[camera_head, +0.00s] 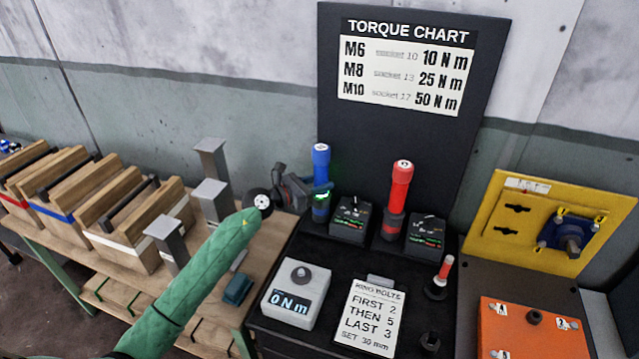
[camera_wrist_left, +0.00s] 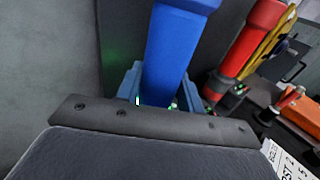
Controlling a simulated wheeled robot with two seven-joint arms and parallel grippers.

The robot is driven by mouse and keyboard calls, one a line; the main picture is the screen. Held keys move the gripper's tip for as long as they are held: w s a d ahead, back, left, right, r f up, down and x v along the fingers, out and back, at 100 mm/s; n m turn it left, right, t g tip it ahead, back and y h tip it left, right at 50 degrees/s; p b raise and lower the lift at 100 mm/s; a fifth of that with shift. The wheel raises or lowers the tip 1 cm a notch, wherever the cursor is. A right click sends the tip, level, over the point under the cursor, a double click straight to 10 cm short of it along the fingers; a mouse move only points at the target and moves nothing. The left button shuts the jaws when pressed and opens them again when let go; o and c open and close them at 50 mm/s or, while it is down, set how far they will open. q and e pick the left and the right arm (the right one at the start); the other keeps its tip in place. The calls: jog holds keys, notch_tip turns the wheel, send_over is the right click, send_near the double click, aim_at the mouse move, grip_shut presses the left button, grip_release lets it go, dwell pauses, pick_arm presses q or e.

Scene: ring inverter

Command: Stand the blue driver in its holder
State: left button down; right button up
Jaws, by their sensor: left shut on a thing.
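The blue driver (camera_head: 321,157) stands upright at the back of the black bench top, left of the red driver. My left gripper (camera_head: 318,189) is shut around its middle, coming in from the left. In the left wrist view the blue driver (camera_wrist_left: 178,50) rises between the fingers, with small green lights at its base. The lower end of the blue driver shows below the fingers, close to a black box (camera_head: 352,222) with a lit display. I cannot tell whether that end is seated in its holder. My right gripper is not in view.
The red driver (camera_head: 400,180) stands upright beside another black box (camera_head: 425,234). A torque tester (camera_head: 296,293) and a note card (camera_head: 370,316) lie in front. Grey posts (camera_head: 212,170) and wooden bins (camera_head: 130,235) stand left. An orange box (camera_head: 533,330) is at right.

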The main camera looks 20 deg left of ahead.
pick_arm(q)
jog(key=shift+f, duration=0.1)
dwell(0.5)
jog(key=c, duration=0.8)
grip_release()
jog(key=shift+f, duration=0.15)
